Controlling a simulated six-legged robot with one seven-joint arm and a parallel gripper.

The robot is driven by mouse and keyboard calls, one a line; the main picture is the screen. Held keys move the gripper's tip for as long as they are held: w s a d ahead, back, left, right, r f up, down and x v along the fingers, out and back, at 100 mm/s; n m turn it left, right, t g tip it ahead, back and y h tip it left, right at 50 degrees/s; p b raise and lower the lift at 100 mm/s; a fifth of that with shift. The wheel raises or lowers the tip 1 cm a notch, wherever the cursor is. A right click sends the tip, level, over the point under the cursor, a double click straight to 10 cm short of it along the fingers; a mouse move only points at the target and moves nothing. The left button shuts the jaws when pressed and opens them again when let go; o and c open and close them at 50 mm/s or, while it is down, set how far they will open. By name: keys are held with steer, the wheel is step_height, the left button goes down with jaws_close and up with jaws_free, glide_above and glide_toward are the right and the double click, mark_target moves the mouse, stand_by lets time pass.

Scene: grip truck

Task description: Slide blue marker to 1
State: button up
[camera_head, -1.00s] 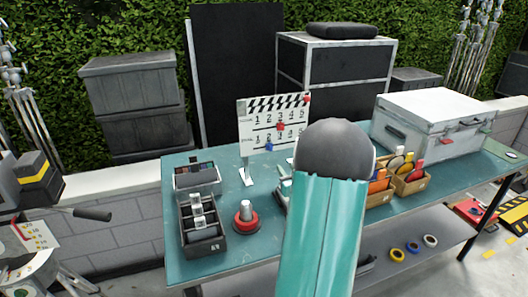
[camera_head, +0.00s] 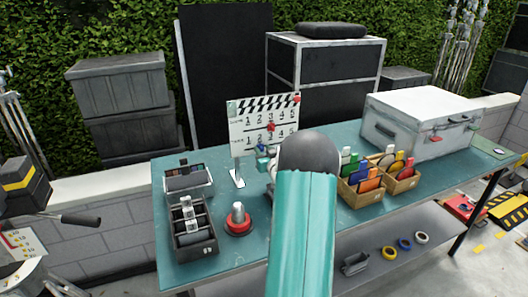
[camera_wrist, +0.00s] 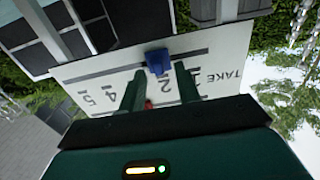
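A white slate board (camera_head: 240,137) with two rows of numbers stands on the teal table. The blue marker (camera_head: 261,148) sits on its lower track, near the 2 of the TAKE row. In the wrist view the board (camera_wrist: 92,74) is upside down, with the blue marker (camera_wrist: 158,62) on a dark slot line. My gripper (camera_wrist: 157,75) is open; its two fingers are apart, with the marker between or just beyond their tips. I cannot tell whether they touch it. In the head view my arm hides most of the gripper.
Red markers sit on the upper track (camera_head: 270,127) and the board's top right corner (camera_head: 297,99). A red button (camera_head: 238,222) and a black tray (camera_head: 194,246) stand at left. Wooden marker boxes (camera_head: 362,200) and a white case (camera_head: 420,105) are at right.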

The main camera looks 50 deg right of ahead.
jaws_close()
steer(key=shift+w+a, duration=0.45)
steer(key=shift+a, duration=0.25)
steer(key=shift+w+a, duration=0.4)
steer(key=shift+a, duration=0.35)
steer(key=shift+w+a, duration=0.45)
steer(key=shift+a, duration=0.25)
steer(key=shift+c, duration=0.3)
jaws_free()
steer(key=shift+a+r, duration=0.1)
steer(key=shift+a, duration=0.05)
steer(key=shift+o, duration=0.3)
steer(key=v, duration=1.3)
steer(key=shift+s, duration=0.4)
